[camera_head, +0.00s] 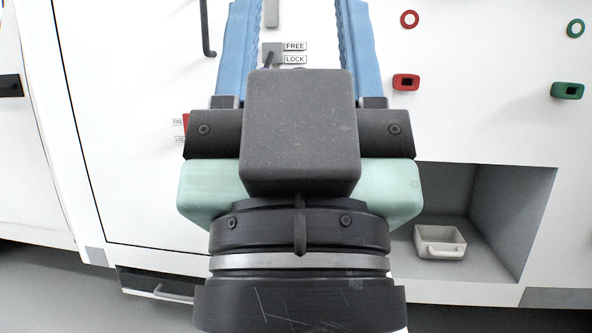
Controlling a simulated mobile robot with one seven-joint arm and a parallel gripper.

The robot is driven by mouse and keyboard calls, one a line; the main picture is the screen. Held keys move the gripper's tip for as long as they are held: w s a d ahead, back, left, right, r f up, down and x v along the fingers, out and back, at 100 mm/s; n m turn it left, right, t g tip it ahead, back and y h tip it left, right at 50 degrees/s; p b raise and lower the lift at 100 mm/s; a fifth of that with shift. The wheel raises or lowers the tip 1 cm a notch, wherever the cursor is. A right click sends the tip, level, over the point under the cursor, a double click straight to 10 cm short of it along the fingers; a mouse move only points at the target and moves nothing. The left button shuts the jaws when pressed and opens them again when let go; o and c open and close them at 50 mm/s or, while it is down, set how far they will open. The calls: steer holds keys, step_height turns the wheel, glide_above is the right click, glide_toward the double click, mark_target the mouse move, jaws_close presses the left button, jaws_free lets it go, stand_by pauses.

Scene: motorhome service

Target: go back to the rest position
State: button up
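My gripper (298,12) fills the middle of the head view, seen from behind. Its two blue fingers point up the picture and stand wide apart. Their tips reach the top edge of the picture or pass it. I see nothing held between them. Between the fingers show the white vehicle wall and a grey lever (270,54) beside FREE and LOCK labels. I cannot tell how far the fingers are from the wall. My gripper's dark and pale green body hides the wall behind it.
The white vehicle side (480,110) stands ahead. At right are a red ring (409,19), a red socket (406,82), a green ring (576,28) and a green socket (567,91). An open recess (500,215) holds a pale bin (440,242). A drawer handle (172,293) is low left.

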step_height(320, 180, up, 35)
steer(key=p, duration=3.2)
steer(key=shift+a+p, duration=0.15)
steer(key=shift+p, duration=0.15)
